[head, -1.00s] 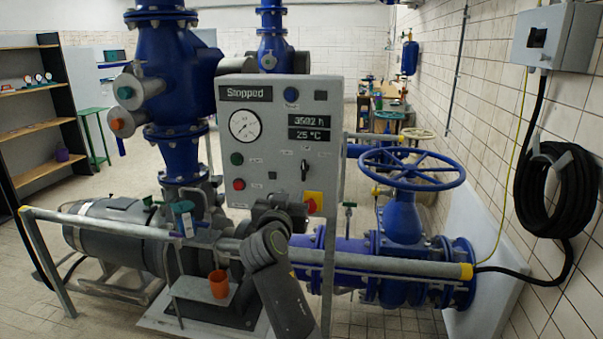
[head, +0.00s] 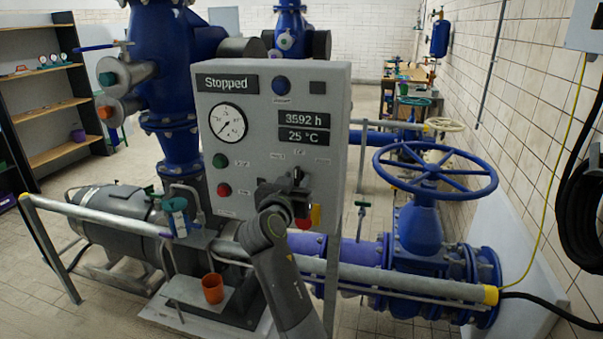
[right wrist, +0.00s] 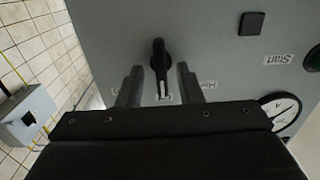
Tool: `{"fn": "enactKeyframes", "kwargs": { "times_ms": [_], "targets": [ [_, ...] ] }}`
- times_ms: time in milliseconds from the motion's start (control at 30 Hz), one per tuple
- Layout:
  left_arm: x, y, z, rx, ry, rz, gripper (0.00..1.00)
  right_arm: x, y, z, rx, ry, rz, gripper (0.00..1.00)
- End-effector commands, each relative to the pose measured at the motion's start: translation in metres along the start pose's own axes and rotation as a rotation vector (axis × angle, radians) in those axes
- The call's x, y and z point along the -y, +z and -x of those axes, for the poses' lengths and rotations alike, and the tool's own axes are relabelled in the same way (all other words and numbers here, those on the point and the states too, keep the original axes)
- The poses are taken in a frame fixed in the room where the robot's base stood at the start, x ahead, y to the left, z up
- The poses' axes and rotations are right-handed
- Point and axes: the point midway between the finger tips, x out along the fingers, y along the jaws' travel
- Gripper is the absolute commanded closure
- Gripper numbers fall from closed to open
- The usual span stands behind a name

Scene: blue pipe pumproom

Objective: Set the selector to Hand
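The selector (right wrist: 160,62) is a black knob on the grey control panel (head: 330,100). In the right wrist view its white mark points down the picture at a middle label (right wrist: 163,97). Another label (right wrist: 208,86), partly covered, sits to the right; its text is hard to read. My right gripper (right wrist: 158,80) is open, one finger on each side of the knob, with gaps visible. In the head view my right gripper (head: 296,190) is in front of the panel's lower right and hides most of the selector. My left gripper is not in view.
The panel display (head: 227,83) reads "Stopped". A red button (head: 224,189) and a green button (head: 220,160) are left of my gripper. A grey rail (head: 390,285) crosses below the panel. A blue handwheel (head: 435,170) stands right. An orange cup (head: 213,288) sits low.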

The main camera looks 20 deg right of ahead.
Motion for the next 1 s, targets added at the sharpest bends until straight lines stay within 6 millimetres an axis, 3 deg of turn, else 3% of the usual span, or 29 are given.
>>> {"fn": "enactKeyframes", "kwargs": {
  "times_ms": [433, 700, 1000],
  "targets": [
    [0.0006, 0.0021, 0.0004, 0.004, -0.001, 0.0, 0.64, 0.0013, 0.0001, 0.001, 0.001, 0.001, -0.001, 0.67],
    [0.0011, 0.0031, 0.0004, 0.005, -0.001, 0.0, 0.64, 0.0012, 0.0, 0.0009, 0.0, 0.001, -0.001, 1.0],
    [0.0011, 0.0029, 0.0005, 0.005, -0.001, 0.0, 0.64, 0.0014, 0.0, 0.0008, 0.0, 0.001, 0.032, 1.0]
  ]
}}
